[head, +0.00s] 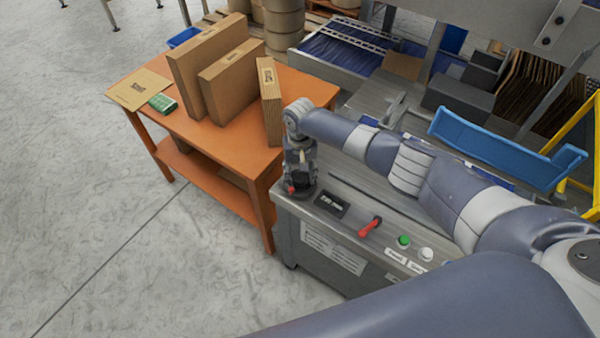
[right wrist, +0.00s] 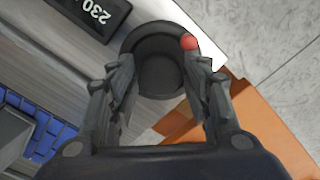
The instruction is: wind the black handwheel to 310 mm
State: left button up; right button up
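The black handwheel (right wrist: 160,42) with a red knob (right wrist: 189,42) shows in the right wrist view; the knob is at its right side in that picture. A dark display (right wrist: 92,12) beside it seems to read 230. In the head view the handwheel (head: 301,195) is at the near left corner of the grey machine panel, partly hidden by my right gripper (head: 300,178). The right gripper points down over the wheel. Its two fingers (right wrist: 160,88) are apart, one on either side of the wheel's round centre, with no clear grip on it. My left gripper is not in view.
An orange table (head: 225,141) with cardboard cartons (head: 232,82) stands close to the left. A blue guard (head: 505,147) lies right of my arm.

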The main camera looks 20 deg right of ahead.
jog(key=c, duration=0.4)
jog(key=shift+n, duration=0.3)
